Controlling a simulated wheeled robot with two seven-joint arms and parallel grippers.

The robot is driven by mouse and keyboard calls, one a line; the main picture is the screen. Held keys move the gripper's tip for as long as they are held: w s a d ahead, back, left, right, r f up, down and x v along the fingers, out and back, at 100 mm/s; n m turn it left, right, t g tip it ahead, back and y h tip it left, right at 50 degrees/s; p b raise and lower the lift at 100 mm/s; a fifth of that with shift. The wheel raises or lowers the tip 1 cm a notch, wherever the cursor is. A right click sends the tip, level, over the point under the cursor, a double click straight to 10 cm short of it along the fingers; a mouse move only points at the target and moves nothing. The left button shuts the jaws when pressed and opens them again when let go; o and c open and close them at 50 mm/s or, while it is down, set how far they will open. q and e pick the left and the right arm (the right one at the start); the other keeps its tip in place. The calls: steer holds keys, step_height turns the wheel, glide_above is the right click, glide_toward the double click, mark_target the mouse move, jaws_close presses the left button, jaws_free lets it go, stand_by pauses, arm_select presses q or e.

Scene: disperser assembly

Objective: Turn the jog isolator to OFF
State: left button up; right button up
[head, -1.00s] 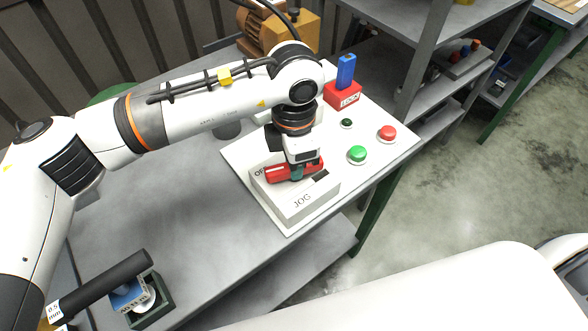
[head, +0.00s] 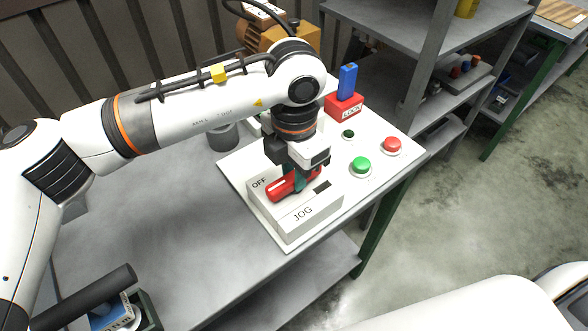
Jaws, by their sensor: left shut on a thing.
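The jog isolator is a white box (head: 312,218) marked JOG on its front, standing on a pale panel on the grey bench. Its red handle (head: 279,190) lies across the top, its left end just below the OFF mark (head: 259,183). A dark patch (head: 322,186) shows on the top right of the handle. My left gripper (head: 298,181) points down onto the box and is shut on the red handle near its middle. The gripper hides part of the handle. My right gripper is not in view.
On the same panel are a green button (head: 361,165), a red button (head: 392,144), a small dark green button (head: 348,134) and a red LOCK block (head: 345,106) with a blue piece (head: 347,80) upright in it. A grey shelf (head: 385,65) stands behind.

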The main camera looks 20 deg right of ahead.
arm_select(q)
steer(key=o, duration=1)
steer(key=shift+r, duration=0.1)
step_height(320, 180, up, 12)
steer(key=shift+f+b, duration=0.1)
steer(key=shift+b, duration=0.35)
